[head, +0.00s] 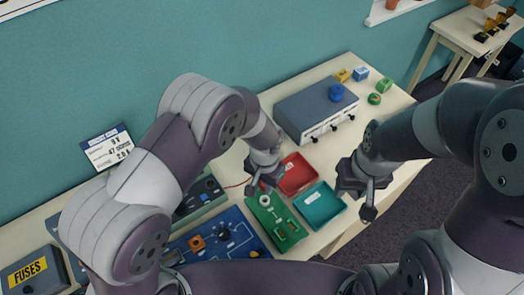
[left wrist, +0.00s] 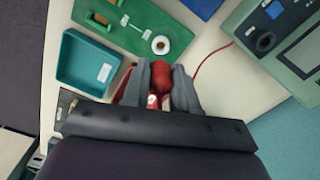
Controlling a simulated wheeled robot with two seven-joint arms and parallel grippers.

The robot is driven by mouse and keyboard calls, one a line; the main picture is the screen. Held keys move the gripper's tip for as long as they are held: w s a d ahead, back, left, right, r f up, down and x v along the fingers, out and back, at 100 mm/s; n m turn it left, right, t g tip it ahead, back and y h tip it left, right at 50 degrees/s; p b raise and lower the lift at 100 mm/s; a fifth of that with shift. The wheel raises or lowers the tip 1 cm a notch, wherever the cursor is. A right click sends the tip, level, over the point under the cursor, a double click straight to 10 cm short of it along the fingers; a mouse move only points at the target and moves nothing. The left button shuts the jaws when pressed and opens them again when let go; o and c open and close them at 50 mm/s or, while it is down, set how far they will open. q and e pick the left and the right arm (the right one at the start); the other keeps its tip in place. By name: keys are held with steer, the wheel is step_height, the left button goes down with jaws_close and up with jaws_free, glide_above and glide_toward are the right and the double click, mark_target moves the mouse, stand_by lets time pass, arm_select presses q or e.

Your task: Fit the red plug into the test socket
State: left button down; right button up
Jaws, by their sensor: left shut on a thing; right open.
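My left gripper (head: 264,184) is shut on the red plug (left wrist: 160,76), which shows as a ribbed red body between its fingers (left wrist: 161,82) in the left wrist view. A thin red lead runs from near the plug towards the grey-green test unit (left wrist: 303,63), which also stands left of the gripper in the head view (head: 200,199). A dark round fitting (left wrist: 265,42) is on the unit; I cannot tell whether it is the test socket. My right gripper (head: 364,192) is open and empty, right of the teal tray.
A red tray (head: 299,172), a teal tray (head: 319,206) and a green board (head: 280,228) with a white ring lie close to the left gripper. A blue board (head: 216,237) lies left. A grey box (head: 314,108) stands behind. The table's front edge is near the right gripper.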

arm_select(q)
steer(key=shift+w+d+f, duration=0.25)
steer(key=shift+w+f, duration=0.05)
steer(key=shift+f, duration=0.1)
steer(key=shift+w+f+n, duration=0.1)
steer(key=shift+w+n, duration=0.15)
steer(key=shift+n, duration=0.05)
steer(key=shift+w+a+f+b, duration=0.1)
steer(key=shift+a+f+b, duration=0.25)
steer(key=shift+f+b, duration=0.35)
steer(key=f+b, duration=0.4)
steer(key=f, duration=0.1)
steer(key=shift+d, duration=0.2)
steer(key=shift+a+f, duration=0.1)
steer(key=shift+f, duration=0.15)
steer(key=shift+r, duration=0.1)
steer(key=shift+f+b, duration=0.6)
steer(key=shift+f, duration=0.35)
stand_by(0.9)
